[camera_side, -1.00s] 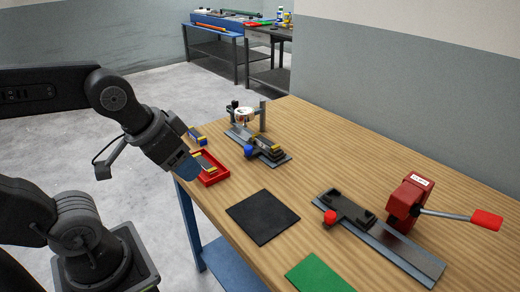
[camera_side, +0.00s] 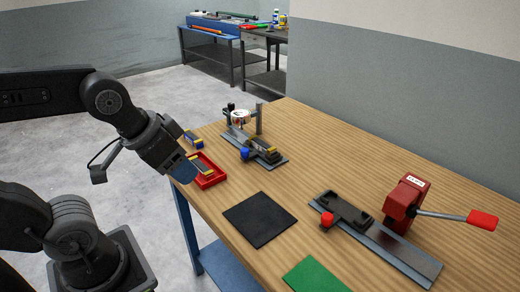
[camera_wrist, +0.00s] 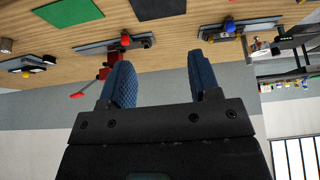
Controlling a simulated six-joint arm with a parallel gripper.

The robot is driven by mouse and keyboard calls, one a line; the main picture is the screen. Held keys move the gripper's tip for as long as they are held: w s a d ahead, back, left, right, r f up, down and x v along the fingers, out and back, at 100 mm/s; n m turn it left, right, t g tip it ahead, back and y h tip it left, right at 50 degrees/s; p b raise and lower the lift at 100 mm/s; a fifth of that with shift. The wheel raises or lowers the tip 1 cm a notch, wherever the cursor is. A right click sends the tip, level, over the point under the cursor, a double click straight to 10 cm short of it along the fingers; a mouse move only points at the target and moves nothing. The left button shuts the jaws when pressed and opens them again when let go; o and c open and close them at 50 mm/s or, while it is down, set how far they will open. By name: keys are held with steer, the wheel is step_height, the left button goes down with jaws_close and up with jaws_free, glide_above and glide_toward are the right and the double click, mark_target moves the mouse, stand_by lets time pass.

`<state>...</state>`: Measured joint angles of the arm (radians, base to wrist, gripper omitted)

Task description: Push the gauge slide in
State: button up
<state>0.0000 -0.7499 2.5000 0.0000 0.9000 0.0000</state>
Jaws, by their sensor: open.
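The gauge (camera_side: 239,118) has a round white dial and a grey post at the far end of a metal rail. Its slide carries a dark block with yellow ends (camera_side: 265,152) near the rail's near end, apart from the dial. A blue knob (camera_side: 245,154) sticks out at the slide's left side. My gripper (camera_side: 182,169) is left of the gauge, by the table's left edge and close to the red tray, apart from the slide. Its blue fingers stand apart with nothing between them in the wrist view (camera_wrist: 162,88).
The red tray (camera_side: 219,179) holds a yellow-ended block. A blue and yellow block (camera_side: 192,140) lies behind it. A black mat (camera_side: 260,219), a green mat (camera_side: 316,275) and a red lever press (camera_side: 404,203) with a red-knobbed slide (camera_side: 327,219) stand nearer. Bare wood lies between them.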

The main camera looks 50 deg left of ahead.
steer(key=w+a+r+g, duration=0.2)
steer(key=w+a+r, duration=0.1)
steer(key=w, duration=0.6)
steer(key=m+g, duration=0.3)
steer(key=g, duration=0.1)
glide_above(245, 149)
step_height(245, 149, down, 11)
step_height(245, 149, down, 13)
steer(key=shift+s+d+f, duration=0.1)
steer(key=shift+f, duration=0.1)
steer(key=shift+c, duration=0.4)
jaws_close()
